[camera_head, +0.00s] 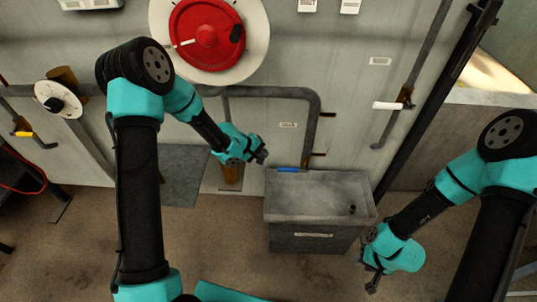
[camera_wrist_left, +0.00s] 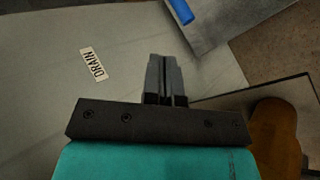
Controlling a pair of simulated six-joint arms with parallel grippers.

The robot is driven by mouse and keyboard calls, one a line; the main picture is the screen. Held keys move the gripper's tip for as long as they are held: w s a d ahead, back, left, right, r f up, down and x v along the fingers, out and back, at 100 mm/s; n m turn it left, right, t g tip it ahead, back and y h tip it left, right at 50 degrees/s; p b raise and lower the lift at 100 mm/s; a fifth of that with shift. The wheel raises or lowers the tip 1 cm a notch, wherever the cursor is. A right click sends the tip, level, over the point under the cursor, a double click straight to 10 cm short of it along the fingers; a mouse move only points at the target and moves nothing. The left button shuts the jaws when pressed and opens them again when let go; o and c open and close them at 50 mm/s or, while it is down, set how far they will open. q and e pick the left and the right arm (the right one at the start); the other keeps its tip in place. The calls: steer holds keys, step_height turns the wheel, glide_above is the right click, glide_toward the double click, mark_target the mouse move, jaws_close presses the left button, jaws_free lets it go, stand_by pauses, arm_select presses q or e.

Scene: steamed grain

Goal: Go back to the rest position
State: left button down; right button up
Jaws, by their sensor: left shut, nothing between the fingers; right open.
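My left gripper (camera_head: 262,156) is in the middle of the head view, in front of the grey wall panel and up and left of the grey basin. In the left wrist view its two fingers (camera_wrist_left: 165,75) are together with nothing between them. My right gripper (camera_head: 367,276) is at the lower right of the head view, beside the basin's right side and pointing down. It is open and I see nothing in it.
The grey basin (camera_head: 312,243) stands on the floor by the wall, with a blue object (camera_head: 288,170) at its back left edge. A red wheel (camera_head: 207,36) on a white disc and several pipes are on the wall. A DRAIN label (camera_wrist_left: 93,65) shows in the left wrist view. Floor space in front is clear.

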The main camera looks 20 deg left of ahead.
arm_select(q)
steer(key=shift+s+f, duration=0.1)
stand_by(0.4)
steer(key=s+a+f+m+g+y, duration=0.1)
steer(key=s+f, duration=0.3)
steer(key=s, duration=0.5)
steer(key=s+f+m+g+y, duration=0.1)
steer(key=s+f+m+g, duration=0.1)
steer(key=s, duration=0.7)
steer(key=s+a+f+m+g+y, duration=0.1)
steer(key=s+f+m, duration=0.2)
steer(key=s+f, duration=0.3)
steer(key=s, duration=0.3)
steer(key=shift+a+f+y, duration=0.35)
steer(key=shift+f+y, duration=0.05)
steer(key=c, duration=1.9)
jaws_free()
steer(key=shift+s, duration=0.1)
